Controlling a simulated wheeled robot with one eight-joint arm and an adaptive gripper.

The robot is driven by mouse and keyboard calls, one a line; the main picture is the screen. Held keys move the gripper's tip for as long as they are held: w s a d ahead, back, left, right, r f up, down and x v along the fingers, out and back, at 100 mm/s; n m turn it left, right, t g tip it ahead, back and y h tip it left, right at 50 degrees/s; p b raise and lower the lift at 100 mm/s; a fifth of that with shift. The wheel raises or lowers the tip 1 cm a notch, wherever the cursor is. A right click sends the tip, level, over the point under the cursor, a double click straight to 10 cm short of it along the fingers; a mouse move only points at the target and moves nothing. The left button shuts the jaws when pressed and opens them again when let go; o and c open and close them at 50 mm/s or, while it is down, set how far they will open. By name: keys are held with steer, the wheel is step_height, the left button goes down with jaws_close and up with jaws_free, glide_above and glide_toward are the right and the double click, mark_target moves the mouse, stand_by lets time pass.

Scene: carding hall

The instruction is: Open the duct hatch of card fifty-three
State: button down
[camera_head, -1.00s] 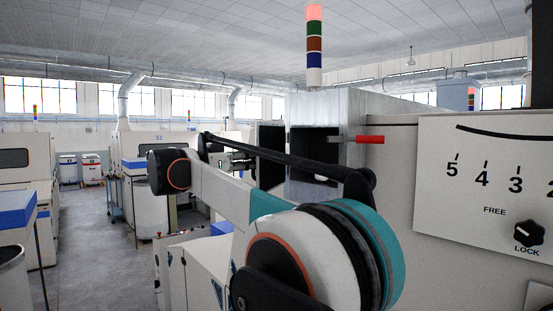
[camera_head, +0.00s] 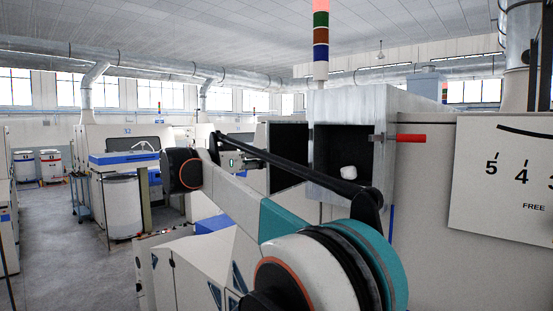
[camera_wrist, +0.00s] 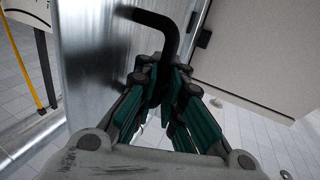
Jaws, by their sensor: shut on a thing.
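The duct hatch (camera_head: 287,158) stands open in the head view, its dark inner face showing left of the square opening in the grey metal duct (camera_head: 397,105). A small white lump (camera_head: 348,172) lies inside the opening. In the wrist view the hatch is a shiny metal panel (camera_wrist: 95,60) with a bent black handle (camera_wrist: 160,22). My gripper (camera_wrist: 163,98) is shut on this handle, its teal fingers on either side of the handle's lower end. In the head view the gripper is mostly hidden behind the hatch and my arm.
A red-handled lever (camera_head: 411,138) sticks out at the right of the opening. A white panel with a number scale (camera_head: 510,190) is at the right. A signal tower (camera_head: 321,45) rises behind the duct. Clear grey floor (camera_head: 70,235) lies at the left.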

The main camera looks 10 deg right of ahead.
steer(key=shift+a, duration=0.1)
steer(key=c, duration=2)
jaws_free()
steer(key=o, duration=0.3)
steer(key=shift+s+a, duration=0.25)
steer(key=shift+a, duration=0.05)
steer(key=shift+w+d, duration=0.1)
steer(key=shift+d, duration=0.15)
steer(key=v, duration=1.2)
